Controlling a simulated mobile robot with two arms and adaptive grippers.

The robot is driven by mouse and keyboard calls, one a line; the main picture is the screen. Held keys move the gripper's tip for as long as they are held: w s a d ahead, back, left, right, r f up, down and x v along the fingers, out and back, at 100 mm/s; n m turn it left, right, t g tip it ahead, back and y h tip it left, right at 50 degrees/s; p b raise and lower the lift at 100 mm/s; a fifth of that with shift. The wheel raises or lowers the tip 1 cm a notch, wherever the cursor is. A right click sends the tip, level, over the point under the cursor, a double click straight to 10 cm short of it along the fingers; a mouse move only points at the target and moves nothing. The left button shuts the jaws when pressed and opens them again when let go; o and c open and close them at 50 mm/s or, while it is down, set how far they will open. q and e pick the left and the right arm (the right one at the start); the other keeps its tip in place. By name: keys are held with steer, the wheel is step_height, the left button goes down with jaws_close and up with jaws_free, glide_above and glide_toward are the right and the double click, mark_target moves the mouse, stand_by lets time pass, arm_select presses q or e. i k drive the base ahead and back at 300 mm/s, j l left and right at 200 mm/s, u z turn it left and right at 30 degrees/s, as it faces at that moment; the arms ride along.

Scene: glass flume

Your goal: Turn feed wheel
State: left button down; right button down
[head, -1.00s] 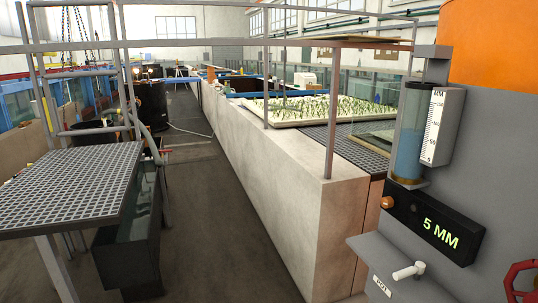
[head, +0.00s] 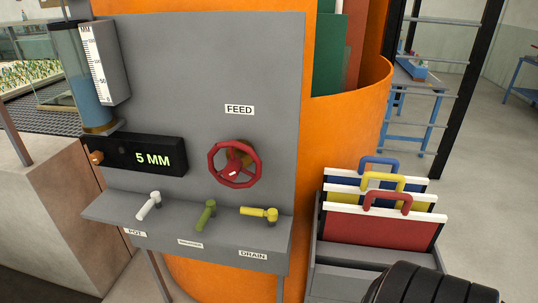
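The feed wheel (head: 234,164) is a red handwheel with a small white mark on its hub. It stands out from a grey upright panel (head: 200,60), right of the panel's middle. A white label reading FEED (head: 239,110) is above it. The display (head: 150,157) to its left reads 5 MM. A gauge tube (head: 92,80) with blue liquid and a white scale is at the panel's upper left. Neither gripper is in view, and nothing touches the wheel.
Below the wheel, a shelf carries white (head: 149,205), green (head: 206,214) and yellow (head: 260,214) lever handles; one label reads DRAIN. An orange tank (head: 350,110) stands behind. A rack at right holds panels with blue, yellow and red handles (head: 388,202). A black ribbed object (head: 430,288) is at bottom right.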

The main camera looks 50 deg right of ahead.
mark_target(230, 173)
steer(key=z, duration=1.2)
